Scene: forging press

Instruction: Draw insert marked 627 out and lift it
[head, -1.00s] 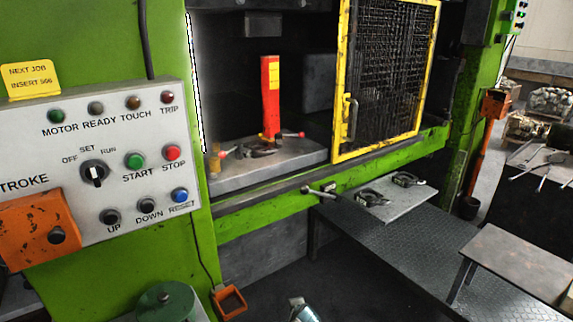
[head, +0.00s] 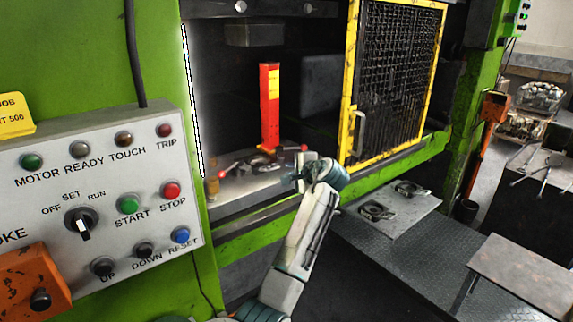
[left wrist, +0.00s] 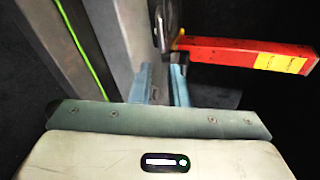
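A dark insert (head: 262,163) lies on the grey press bed (head: 232,190), at the foot of a red upright post (head: 270,105) with a yellow label. No number on it is readable, so I cannot tell whether it is 627. Red-tipped handles stand beside it. My left gripper (head: 303,170) is at the front edge of the bed, right of the insert. In the left wrist view its two bluish fingers (left wrist: 161,88) are apart with nothing seen between them. The red post (left wrist: 240,54) and a dark part (left wrist: 163,28) show beyond them. My right gripper is out of view.
A yellow mesh guard (head: 395,85) stands right of the opening. Two dark inserts (head: 376,210) (head: 410,188) sit on a grey side shelf (head: 395,222). The control panel (head: 105,185) is at left. A low table (head: 525,280) stands at lower right.

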